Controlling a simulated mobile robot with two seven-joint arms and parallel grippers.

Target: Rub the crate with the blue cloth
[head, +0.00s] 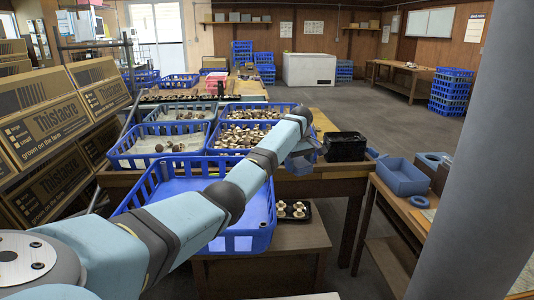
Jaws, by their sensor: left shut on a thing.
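A large blue crate (262,238) stands at the front of the table, empty as far as I can see, partly hidden behind my left arm. My left arm reaches across it to the upper right. My left gripper (305,150) is beyond the crate's far right corner, beside the black crate, and mostly hidden by its own wrist. It is shut on a small blue piece (298,166), which looks like the blue cloth; its shape is hard to make out. My right gripper is not in view.
Blue crates with mushrooms (243,135) stand behind. A black crate (345,147) is at the table's right end. A black tray of mushrooms (292,211) sits lower in front. A blue bin (402,178) is on the right bench. Cardboard boxes (45,120) crowd the left.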

